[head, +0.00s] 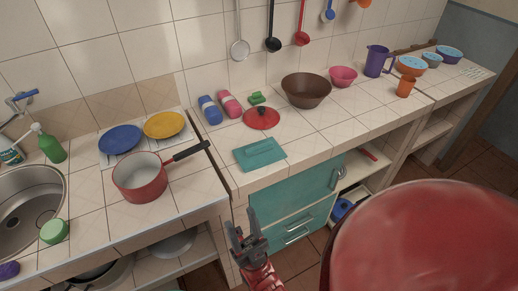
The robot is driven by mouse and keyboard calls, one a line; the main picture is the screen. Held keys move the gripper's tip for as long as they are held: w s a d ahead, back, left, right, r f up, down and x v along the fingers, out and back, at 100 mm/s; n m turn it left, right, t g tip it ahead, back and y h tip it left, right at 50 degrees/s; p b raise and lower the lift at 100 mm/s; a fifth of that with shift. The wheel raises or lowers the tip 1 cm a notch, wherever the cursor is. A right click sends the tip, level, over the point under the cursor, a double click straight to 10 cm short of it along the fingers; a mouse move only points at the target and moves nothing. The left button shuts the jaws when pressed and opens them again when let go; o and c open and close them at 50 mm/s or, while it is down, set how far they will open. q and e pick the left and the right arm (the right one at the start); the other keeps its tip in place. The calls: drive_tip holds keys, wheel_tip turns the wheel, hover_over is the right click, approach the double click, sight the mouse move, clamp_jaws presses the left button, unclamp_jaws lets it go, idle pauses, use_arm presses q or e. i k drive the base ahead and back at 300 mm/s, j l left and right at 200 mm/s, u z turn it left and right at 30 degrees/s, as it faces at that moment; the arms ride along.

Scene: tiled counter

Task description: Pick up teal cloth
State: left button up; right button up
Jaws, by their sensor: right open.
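The teal cloth (258,154) lies flat and folded on the tiled counter, near its front edge. My right gripper (241,219) is open and empty. In the picture it is below the cloth, in front of the teal drawers, and apart from the cloth. My left gripper is not in view.
A red lid (261,118) lies just behind the cloth. A red pot (140,178) stands to the left, its dark handle (191,151) pointing toward the cloth. A brown bowl (306,91) is behind right. Teal drawers (290,218) are below the counter. Bare tiles lie right of the cloth.

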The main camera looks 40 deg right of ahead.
sight(257, 155)
drive_tip(key=z, duration=1)
